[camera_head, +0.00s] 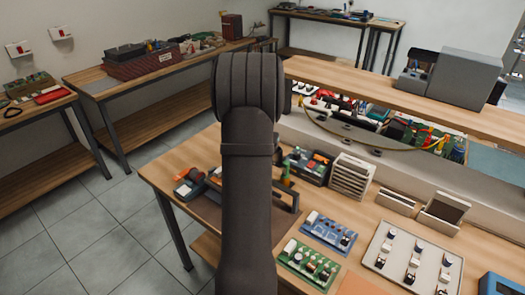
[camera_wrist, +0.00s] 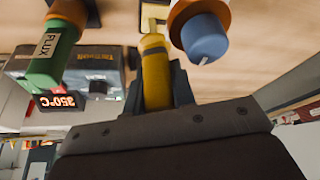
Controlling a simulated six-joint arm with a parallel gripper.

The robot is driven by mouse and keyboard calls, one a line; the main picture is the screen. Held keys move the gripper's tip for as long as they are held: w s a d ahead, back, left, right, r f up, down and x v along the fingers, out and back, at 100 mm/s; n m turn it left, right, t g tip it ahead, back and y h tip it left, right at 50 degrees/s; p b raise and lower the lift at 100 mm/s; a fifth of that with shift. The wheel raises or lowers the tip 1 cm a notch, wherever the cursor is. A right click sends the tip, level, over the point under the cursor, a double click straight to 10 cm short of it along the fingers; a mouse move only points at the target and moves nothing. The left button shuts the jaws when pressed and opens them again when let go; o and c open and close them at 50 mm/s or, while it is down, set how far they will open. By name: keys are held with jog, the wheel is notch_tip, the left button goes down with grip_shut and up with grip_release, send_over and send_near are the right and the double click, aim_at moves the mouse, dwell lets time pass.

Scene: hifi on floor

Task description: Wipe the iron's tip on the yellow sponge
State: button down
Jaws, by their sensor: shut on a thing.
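In the wrist view my gripper (camera_wrist: 160,84) has dark fingers on both sides of a yellow handle, which looks like the iron (camera_wrist: 155,68), and is shut on it. The handle points toward the top of the picture; I cannot make out its tip. A pale yellow patch (camera_wrist: 154,17) shows just beyond the handle at the top edge. It may be the sponge, and I cannot tell whether the iron touches it. In the head view my arm hides the iron and most of the gripper.
Close by in the wrist view are a green FLUX bottle (camera_wrist: 47,60), a soldering station (camera_wrist: 100,82) with a lit display, and a blue-and-orange object (camera_wrist: 205,35). On the bench are a blue board (camera_head: 330,231), a green board (camera_head: 308,262) and a white tray (camera_head: 412,262).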

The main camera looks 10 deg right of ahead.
jog(key=shift+w+a, duration=1.2)
jog(key=shift+s+d, duration=1.3)
jog(key=shift+r, duration=4.1)
